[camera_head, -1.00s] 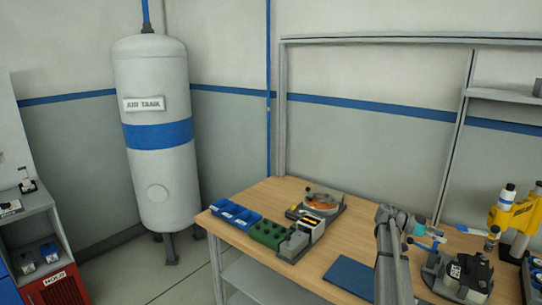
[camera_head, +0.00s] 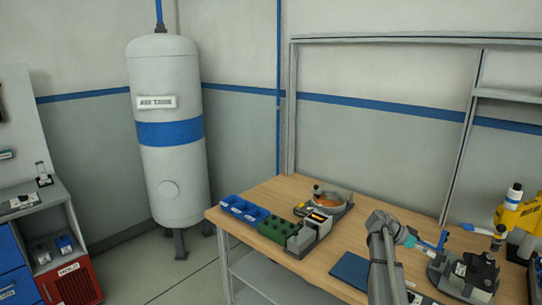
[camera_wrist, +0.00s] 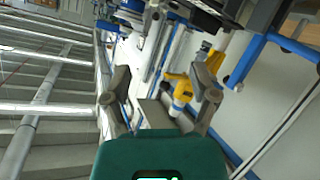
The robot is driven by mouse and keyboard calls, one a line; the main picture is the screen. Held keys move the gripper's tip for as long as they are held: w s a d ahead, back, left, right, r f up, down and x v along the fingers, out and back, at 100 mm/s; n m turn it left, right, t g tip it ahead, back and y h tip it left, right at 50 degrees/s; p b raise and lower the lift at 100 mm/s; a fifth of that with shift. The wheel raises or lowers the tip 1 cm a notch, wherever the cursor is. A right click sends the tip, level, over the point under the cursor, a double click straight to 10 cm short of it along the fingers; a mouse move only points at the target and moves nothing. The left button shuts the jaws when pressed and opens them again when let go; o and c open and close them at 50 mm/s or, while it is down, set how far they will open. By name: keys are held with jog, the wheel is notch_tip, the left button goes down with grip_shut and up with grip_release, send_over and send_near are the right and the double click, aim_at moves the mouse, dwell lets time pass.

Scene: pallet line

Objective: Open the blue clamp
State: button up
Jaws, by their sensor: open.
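A black block (camera_head: 476,270) sits on this fixture. My gripper (camera_head: 424,244), beyond a teal wrist part, is just left of the blue lever; I cannot tell whether they touch. In the wrist view my gripper (camera_wrist: 162,78) has its two fingers spread, with nothing held between them. A blue bar (camera_wrist: 246,60) lies right of the fingers there; I cannot tell whether it is the clamp.
A yellow stand (camera_head: 512,217) with a bottle is at the right. Bare bench lies behind my arm.

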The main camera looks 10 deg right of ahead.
jog(key=s+a+f+n+t+y, duration=0.2)
jog(key=a+n, duration=0.4)
jog(key=a, duration=0.9)
jog(key=s+a+f+n+t+y, duration=0.3)
jog(key=a+f+n+y, duration=0.2)
jog(key=a, duration=1.1)
jog(key=s+a+f+n+t+y, duration=0.2)
jog(key=a+n, duration=0.6)
jog(key=a, duration=0.7)
notch_tip(320, 180, down, 3)
jog(key=shift+s+a+f+n+y, duration=0.15)
jog(key=shift+s+n+y, duration=0.25)
jog(key=shift+s+y, duration=0.65)
jog(key=shift+w, duration=0.2)
jog(key=shift+c, duration=1.2)
